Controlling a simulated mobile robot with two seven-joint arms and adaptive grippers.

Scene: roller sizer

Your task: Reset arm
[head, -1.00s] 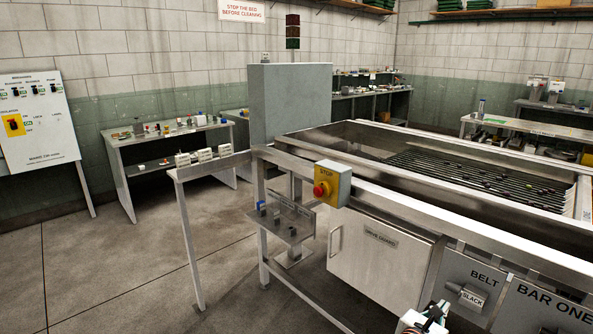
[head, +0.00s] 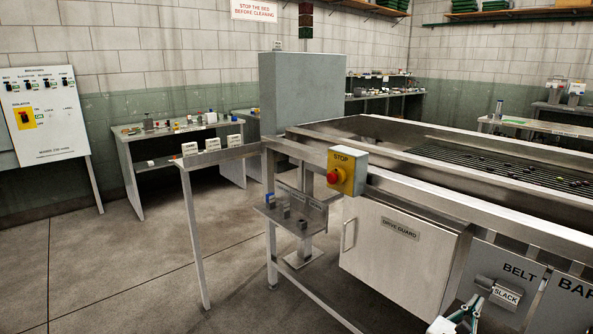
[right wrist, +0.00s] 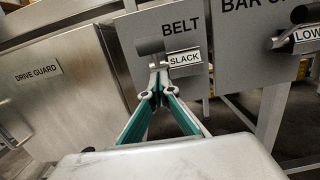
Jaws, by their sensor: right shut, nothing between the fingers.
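My right gripper (head: 480,303) is at the lower right of the head view, in front of the grey panel marked BELT (head: 505,280). In the right wrist view its fingers (right wrist: 158,72) are shut with nothing between them. The fingertips are right at the lever tagged SLACK (right wrist: 184,58), overlapping its left end in the picture; I cannot tell whether they touch it. The lever also shows in the head view (head: 506,295). My left gripper is not in view.
The drive guard door (head: 400,250) is left of the BELT panel. A yellow box with a red STOP button (head: 334,176) is on the machine's frame. A second lever, tagged LOW (right wrist: 305,35), is to the right. Open floor (head: 130,270) lies at the left.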

